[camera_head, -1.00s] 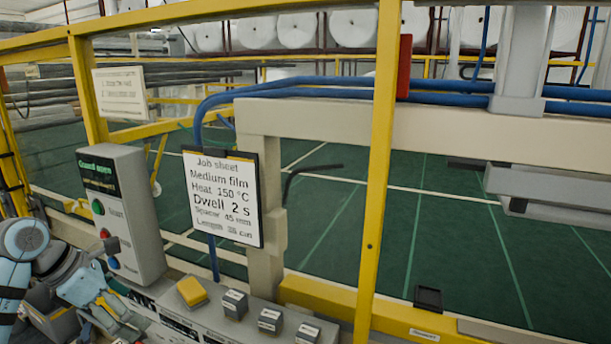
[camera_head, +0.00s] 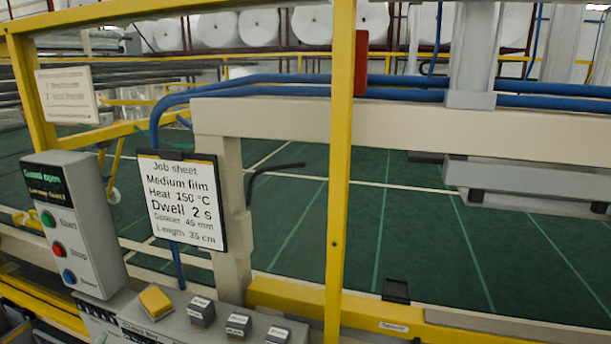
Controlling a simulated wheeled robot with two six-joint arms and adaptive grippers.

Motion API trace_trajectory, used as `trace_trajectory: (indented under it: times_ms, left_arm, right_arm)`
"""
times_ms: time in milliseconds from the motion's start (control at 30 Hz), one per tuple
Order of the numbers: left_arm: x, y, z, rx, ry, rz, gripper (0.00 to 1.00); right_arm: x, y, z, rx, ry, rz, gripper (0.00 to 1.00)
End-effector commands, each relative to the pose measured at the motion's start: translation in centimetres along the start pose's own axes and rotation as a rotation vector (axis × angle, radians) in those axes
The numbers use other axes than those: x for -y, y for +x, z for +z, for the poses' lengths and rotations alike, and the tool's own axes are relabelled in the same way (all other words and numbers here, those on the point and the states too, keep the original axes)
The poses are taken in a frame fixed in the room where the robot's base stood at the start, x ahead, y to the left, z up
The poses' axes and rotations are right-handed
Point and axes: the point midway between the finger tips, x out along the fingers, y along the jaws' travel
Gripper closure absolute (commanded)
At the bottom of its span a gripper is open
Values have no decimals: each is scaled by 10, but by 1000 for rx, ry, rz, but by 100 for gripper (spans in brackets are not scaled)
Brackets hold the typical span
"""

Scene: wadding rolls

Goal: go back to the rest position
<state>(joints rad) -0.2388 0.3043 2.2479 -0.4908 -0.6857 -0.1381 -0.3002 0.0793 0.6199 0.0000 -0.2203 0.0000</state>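Neither of my grippers shows in the head view now. A grey control box (camera_head: 84,255) stands at the lower left, with a green button (camera_head: 47,219), a red button (camera_head: 58,250) and a blue button (camera_head: 69,277). A job sheet (camera_head: 181,203) hangs on a beige post and reads Medium film, Heat 150 °C, Dwell 2 s, Spacer 45 mm, Length 35 cm.
A yellow guard frame (camera_head: 342,170) stands close in front. Behind it are a beige beam (camera_head: 420,125), blue hoses (camera_head: 290,80) and a grey press head (camera_head: 530,180) over a green floor (camera_head: 400,230). White wadding rolls (camera_head: 258,27) line the back.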

Motion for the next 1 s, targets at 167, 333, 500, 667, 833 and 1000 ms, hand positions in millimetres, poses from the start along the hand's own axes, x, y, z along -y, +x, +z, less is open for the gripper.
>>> trace_trajectory:
  times_ms: [167,333,500,667,833,1000]
  left_arm:
    - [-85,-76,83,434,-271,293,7]
    - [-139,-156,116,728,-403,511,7]
    - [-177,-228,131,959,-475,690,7]
    - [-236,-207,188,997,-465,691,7]
    - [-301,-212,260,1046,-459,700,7]
    - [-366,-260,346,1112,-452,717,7]
  right_arm:
    - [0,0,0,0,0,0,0]
    - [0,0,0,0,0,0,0]
    - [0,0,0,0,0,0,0]
    - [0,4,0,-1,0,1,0]
    - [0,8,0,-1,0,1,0]
    - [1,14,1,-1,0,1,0]
